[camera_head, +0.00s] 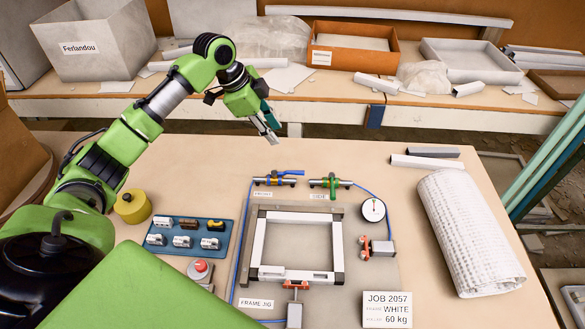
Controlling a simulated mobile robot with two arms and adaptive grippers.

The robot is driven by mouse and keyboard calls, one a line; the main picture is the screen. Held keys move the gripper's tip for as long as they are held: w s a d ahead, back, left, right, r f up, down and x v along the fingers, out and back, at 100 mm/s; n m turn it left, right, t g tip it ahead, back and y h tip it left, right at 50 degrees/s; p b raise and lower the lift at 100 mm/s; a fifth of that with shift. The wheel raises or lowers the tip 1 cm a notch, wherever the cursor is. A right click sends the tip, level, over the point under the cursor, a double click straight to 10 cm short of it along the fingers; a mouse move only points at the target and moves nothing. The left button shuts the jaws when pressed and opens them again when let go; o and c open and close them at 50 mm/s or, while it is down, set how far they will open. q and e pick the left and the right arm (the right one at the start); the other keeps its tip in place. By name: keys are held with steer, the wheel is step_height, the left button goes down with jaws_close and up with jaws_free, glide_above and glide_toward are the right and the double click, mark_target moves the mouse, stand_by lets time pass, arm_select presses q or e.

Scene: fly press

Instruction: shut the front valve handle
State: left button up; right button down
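The front valve (275,181) sits on the pipe behind the frame jig, above the label FRONT. Its blue handle (291,172) points right, roughly along the pipe. To its right is the side valve (318,183), whose green handle (333,186) stands across its pipe. My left gripper (272,133) hangs above the table behind the front valve, apart from it and touching nothing. Its fingers point down and to the right, and nothing shows between them. The view does not show clearly how far apart they are. My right gripper is not in view.
The frame jig (246,245) holds a white and dark frame, with a gauge (373,209) at its right. A blue tray (226,240) of small parts, a red button (200,268) and a yellow round object (132,206) lie left. A white roll (470,235) lies right.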

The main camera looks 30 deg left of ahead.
mark_target(295, 172)
arm_select(q)
steer(key=b+x, duration=0.1)
steer(key=x, duration=0.5)
steer(key=s+a+b+x, duration=0.1)
steer(key=x, duration=0.5)
steer(key=f+b+x, duration=0.1)
steer(key=x, duration=0.5)
steer(key=shift+s+a+f, duration=0.1)
steer(key=shift+f, duration=0.2)
steer(key=shift+c, duration=0.4)
jaws_close()
